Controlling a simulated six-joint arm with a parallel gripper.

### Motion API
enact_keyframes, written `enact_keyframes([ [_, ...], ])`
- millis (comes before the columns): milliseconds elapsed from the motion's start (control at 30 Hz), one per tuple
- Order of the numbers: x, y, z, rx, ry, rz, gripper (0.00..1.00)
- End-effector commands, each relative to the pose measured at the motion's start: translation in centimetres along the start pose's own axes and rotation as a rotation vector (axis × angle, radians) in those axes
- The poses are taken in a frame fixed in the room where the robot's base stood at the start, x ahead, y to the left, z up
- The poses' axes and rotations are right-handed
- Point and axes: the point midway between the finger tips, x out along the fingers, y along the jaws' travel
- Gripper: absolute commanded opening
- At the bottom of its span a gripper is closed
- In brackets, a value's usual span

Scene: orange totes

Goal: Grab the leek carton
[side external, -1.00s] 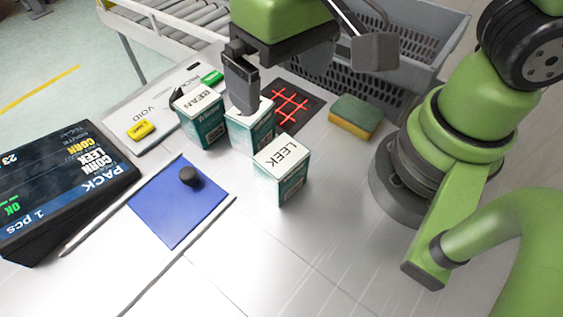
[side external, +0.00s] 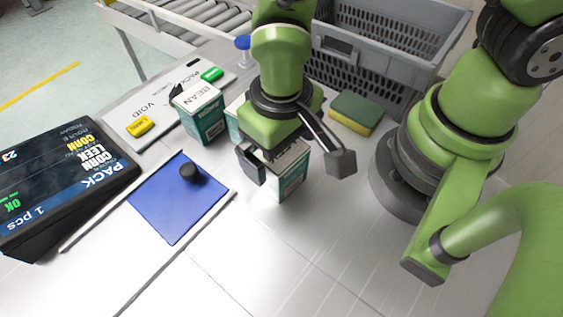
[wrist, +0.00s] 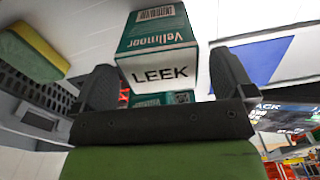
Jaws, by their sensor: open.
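The leek carton (side external: 291,180) is a small teal and white box standing on the table, partly hidden under my arm in the side view. In the wrist view the leek carton (wrist: 158,62) shows its white top marked LEEK between the fingers. My gripper (side external: 300,165) is open directly above the carton, one finger to each side. In the wrist view my gripper (wrist: 165,85) has its fingers apart, with the carton between them and no clear contact.
The bean carton (side external: 200,114) stands to the left, with another carton (side external: 234,122) mostly hidden beside it. A sponge (side external: 355,113) and a grey crate (side external: 395,42) are behind. A blue mat (side external: 180,215) with a black knob and a display (side external: 60,185) are at left. The front table is clear.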

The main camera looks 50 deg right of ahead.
Motion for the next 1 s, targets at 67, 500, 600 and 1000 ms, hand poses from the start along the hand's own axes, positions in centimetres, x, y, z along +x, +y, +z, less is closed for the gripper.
enact_keyframes([
  [67, 0.66, 0.02, 0.04, -0.001, -0.001, 0.001, 1.0],
  [500, 0.89, -0.02, 0.01, -0.001, 0.0, -0.001, 0.63],
  [600, 0.88, -0.02, 0.01, -0.001, 0.0, -0.001, 0.42],
  [1000, 0.01, -0.09, -0.06, -0.001, 0.003, -0.003, 0.42],
])
